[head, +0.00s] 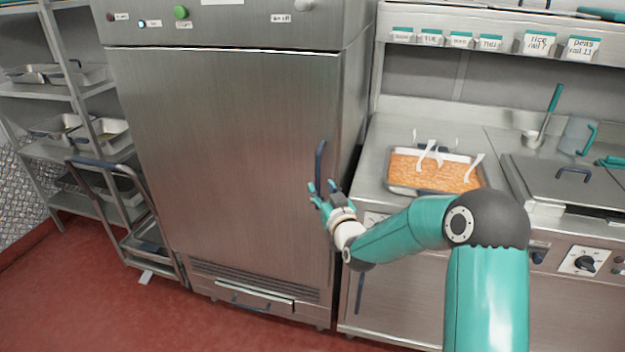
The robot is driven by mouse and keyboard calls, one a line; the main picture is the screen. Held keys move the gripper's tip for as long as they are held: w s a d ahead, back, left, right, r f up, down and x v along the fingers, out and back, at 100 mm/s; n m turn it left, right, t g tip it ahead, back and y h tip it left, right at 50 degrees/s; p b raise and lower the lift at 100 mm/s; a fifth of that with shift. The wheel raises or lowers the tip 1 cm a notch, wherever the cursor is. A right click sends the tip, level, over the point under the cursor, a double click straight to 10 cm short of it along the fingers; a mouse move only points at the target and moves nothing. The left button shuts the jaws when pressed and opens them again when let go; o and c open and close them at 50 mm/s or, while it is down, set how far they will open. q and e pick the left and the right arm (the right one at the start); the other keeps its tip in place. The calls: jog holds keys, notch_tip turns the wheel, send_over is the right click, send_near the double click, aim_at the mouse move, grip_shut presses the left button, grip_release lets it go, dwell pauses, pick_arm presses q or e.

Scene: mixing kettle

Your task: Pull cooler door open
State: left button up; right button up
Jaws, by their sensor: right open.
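The cooler door (225,150) is a large brushed-steel panel and looks shut in the cabinet front. Its dark vertical handle (320,163) is near the door's right edge. My right gripper (321,190) is open at the lower end of the handle, with its teal fingers pointing up and left. I cannot tell whether the fingers touch the handle or stand just in front of it. My left gripper is not in view.
A wheeled cart (112,180) stands close to the cooler's left side, by a shelf rack with trays. To the right, a steel counter holds a tray of orange food (428,172) and a lidded well (570,180). Red floor (150,315) is clear in front.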

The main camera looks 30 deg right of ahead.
aim_at(319, 183)
jog(key=shift+p+x, duration=0.3)
jog(key=shift+x, duration=1.6)
grip_shut()
